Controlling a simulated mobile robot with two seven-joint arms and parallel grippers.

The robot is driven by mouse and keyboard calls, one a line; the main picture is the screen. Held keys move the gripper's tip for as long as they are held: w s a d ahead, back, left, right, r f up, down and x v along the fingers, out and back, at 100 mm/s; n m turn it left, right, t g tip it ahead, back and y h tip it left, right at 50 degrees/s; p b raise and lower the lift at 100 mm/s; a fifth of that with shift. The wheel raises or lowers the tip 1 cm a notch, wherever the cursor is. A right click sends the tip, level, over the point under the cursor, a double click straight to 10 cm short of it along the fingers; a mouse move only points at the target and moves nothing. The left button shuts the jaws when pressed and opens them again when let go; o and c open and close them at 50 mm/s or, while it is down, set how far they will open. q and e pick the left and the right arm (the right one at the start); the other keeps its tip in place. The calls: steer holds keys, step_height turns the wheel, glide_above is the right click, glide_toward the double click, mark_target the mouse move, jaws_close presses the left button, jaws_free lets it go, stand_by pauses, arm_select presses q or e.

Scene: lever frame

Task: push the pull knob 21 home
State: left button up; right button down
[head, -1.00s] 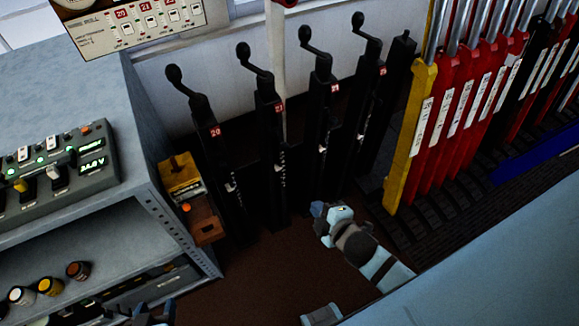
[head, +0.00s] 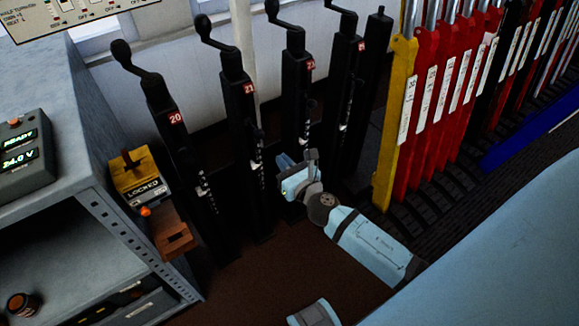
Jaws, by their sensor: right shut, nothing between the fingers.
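The black post labelled 21 (head: 246,150) stands second from the left in the row of crank-topped posts. A small black knob (head: 258,140) seems to stick out on its right side, but how far out it sits is too dark to tell. My right gripper (head: 292,163) is shut and empty. It is low in front of the third post, to the right of post 21 and apart from the knob in the picture. My left gripper is out of view.
Post 20 (head: 175,140) stands to the left, beside a yellow box marked LOCKED (head: 137,177). The third post (head: 298,100) stands close behind my right gripper. A yellow lever (head: 402,120) and red levers (head: 440,110) stand to the right. The brown floor in front is clear.

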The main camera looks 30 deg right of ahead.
mark_target(261, 137)
steer(key=w, duration=0.8)
steer(key=shift+w+a, duration=0.15)
steer(key=shift+w, duration=0.2)
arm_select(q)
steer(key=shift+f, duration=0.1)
